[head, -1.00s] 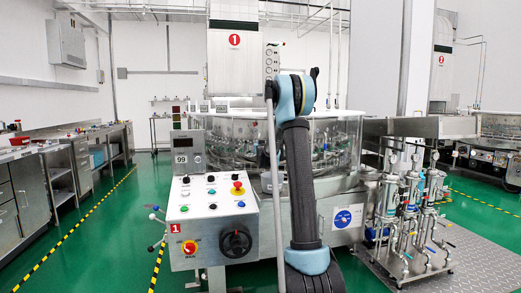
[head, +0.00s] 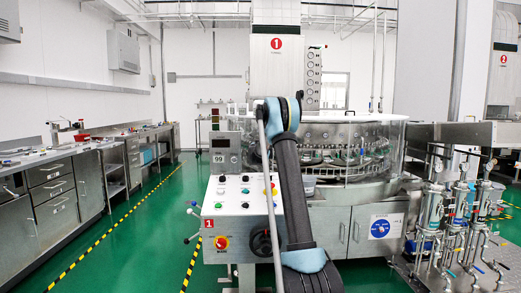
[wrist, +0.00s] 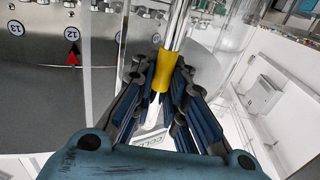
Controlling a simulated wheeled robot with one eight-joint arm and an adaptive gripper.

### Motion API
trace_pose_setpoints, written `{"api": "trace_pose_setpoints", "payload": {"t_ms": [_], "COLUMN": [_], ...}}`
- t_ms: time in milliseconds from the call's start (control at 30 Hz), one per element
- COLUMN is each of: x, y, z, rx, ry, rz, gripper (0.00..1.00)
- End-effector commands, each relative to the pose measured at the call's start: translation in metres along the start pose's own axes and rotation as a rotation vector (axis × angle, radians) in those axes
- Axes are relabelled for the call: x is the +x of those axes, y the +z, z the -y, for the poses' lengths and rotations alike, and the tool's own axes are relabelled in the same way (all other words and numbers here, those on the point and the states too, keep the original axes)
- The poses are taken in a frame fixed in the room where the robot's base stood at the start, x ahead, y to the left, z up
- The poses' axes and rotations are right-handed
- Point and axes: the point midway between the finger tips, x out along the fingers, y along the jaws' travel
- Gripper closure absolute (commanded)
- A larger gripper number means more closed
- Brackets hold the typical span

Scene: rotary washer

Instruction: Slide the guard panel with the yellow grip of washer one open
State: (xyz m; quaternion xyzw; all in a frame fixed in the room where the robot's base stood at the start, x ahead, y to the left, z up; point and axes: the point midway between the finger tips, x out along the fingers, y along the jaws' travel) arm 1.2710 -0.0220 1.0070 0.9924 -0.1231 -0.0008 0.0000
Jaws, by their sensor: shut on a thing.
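Washer one, marked with a red 1 (head: 277,43), stands ahead in the head view, its clear curved guard (head: 385,140) around the carousel. In the wrist view my gripper (wrist: 157,82) is shut on the yellow grip (wrist: 163,70), which sits on a shiny metal bar (wrist: 178,22). The dark blue-padded fingers lie on both sides of the grip. Clear guard material (wrist: 102,60) shows to the left of it. In the head view my arm hides the yellow grip and the gripper. How far the panel stands open I cannot tell.
A white control panel (head: 228,222) with buttons and a handwheel stands at the washer's front left. Steel filter housings (head: 461,205) stand at right. Workbenches (head: 52,195) line the left wall. Green floor (head: 140,235) is free between benches and washer.

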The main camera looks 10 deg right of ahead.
Motion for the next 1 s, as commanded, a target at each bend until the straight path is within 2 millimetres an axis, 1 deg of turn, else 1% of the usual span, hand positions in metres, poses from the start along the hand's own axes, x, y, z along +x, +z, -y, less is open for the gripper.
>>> {"api": "trace_pose_setpoints", "payload": {"t_ms": [333,367,400,433,800,933,1000], "x": [0.000,0.001,0.001,0.001,0.000,-0.009,-0.018], "y": [0.000,0.000,0.000,0.000,0.000,0.000,0.000], "z": [-0.001,-0.002,-0.002,-0.003,-0.006,-0.005,-0.005], "rx": [0.000,0.000,0.000,0.000,0.000,0.000,0.000], "ry": [-0.001,0.000,0.000,0.001,0.004,0.004,0.003], "rz": [0.000,0.000,0.000,0.000,0.000,0.000,0.000], "gripper": [1.00,0.82,0.72,0.67,0.67,0.67,0.67]}}
